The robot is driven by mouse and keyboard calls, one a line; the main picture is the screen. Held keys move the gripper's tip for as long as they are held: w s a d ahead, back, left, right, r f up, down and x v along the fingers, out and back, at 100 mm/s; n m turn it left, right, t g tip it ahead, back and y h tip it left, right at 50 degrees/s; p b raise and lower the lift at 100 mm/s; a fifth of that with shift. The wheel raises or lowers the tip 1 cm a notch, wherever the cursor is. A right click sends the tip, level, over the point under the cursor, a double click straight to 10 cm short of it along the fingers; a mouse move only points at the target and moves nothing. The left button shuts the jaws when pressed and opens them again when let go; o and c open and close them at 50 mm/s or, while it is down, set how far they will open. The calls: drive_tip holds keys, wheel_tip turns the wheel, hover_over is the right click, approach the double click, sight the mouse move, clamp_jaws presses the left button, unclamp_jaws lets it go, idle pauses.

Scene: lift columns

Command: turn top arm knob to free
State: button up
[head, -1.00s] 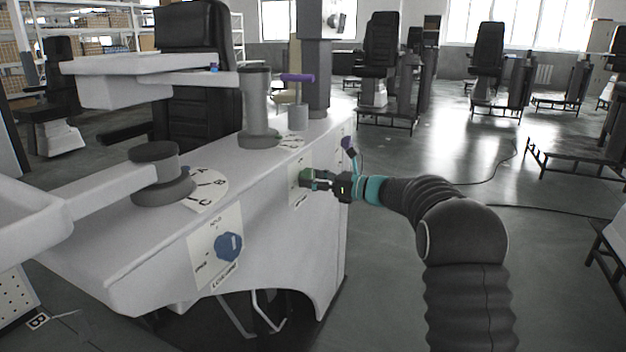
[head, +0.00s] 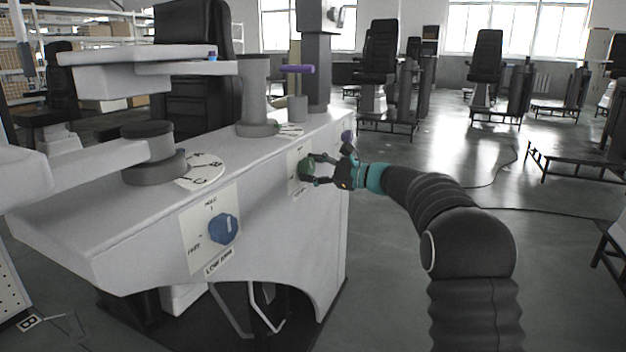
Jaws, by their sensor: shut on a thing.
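A green knob (head: 305,168) sits on a pale label plate (head: 294,183) on the side of the white cabinet (head: 270,205). My gripper (head: 316,170) reaches it from the right and is shut on it, one finger above the other. The print on this plate is too small to read. A blue knob (head: 222,229) sits nearer on its own plate, marked LOW ARM. My gripper is well apart from the blue knob.
Two grey columns (head: 254,95) (head: 149,155) with white arms and lettered dials stand on the cabinet top. Open floor (head: 450,160) lies to the right, with chairs farther back.

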drive_tip(key=n+b, duration=0.2)
drive_tip(key=n, duration=0.1)
drive_tip(key=n+b, duration=0.2)
drive_tip(key=shift+f+n+b, duration=0.2)
drive_tip(key=shift+n+b, duration=0.1)
drive_tip(key=shift+n, duration=0.1)
drive_tip(key=n, duration=0.3)
drive_tip(key=shift+r+b, duration=0.1)
drive_tip(key=shift+b, duration=0.3)
drive_tip(key=shift+a+n, duration=0.1)
drive_tip(key=shift+n, duration=1.1)
drive_tip(key=o, duration=1.1)
drive_tip(key=shift+s, duration=0.1)
drive_tip(key=shift+o, duration=0.2)
drive_tip(key=shift+s+d+r, duration=0.1)
drive_tip(key=shift+d, duration=0.5)
drive_tip(key=v, duration=1.1)
